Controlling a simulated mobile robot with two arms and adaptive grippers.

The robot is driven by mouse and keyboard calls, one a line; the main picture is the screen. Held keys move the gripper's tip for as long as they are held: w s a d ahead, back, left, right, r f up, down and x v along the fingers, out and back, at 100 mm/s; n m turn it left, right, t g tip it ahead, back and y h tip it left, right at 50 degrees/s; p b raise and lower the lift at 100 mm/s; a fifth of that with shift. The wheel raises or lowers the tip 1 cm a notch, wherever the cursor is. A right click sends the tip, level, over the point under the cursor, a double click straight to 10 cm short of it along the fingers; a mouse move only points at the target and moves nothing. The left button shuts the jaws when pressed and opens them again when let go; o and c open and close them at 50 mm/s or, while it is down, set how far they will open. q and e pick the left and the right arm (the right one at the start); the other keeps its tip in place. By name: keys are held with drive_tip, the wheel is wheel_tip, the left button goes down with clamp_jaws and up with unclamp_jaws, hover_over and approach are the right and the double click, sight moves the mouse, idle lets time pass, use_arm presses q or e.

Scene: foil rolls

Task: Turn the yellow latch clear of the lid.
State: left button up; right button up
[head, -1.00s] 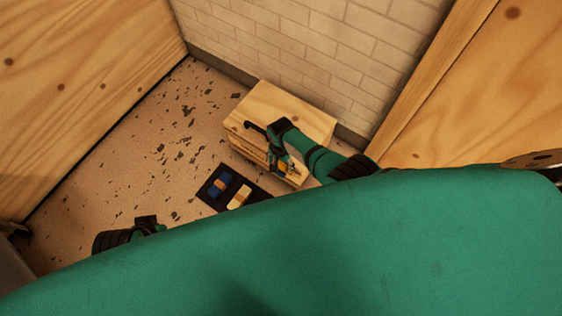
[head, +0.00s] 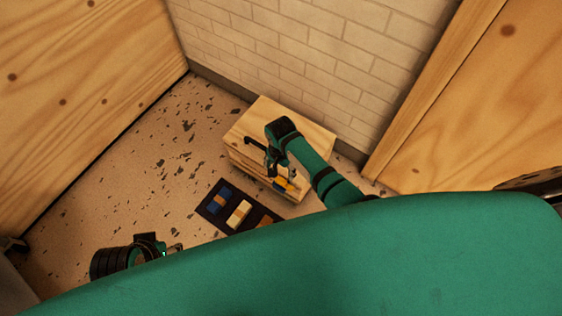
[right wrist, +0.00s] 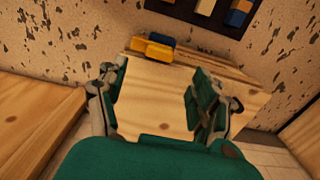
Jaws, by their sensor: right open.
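A pale wooden box (head: 308,122) stands on the floor against the brick wall. The yellow latch (head: 286,184) is at the box's front edge, near its right end. In the right wrist view the yellow latch (right wrist: 150,50) lies at the edge of the wooden lid (right wrist: 155,100), beside a small blue piece (right wrist: 163,40). My right gripper (head: 272,163) is above the lid, close to the latch; its open fingers also show in the right wrist view (right wrist: 160,82), with nothing between them. My left gripper (head: 174,248) is low at the left, partly hidden, away from the box.
A dark tray (head: 208,208) with blue, cream and orange pieces lies on the speckled floor before the box. The brick wall (head: 300,50) is close behind the box. Wooden panels stand left and right. Floor to the left of the box is free.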

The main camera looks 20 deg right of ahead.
drive_tip(key=shift+r, duration=1.85)
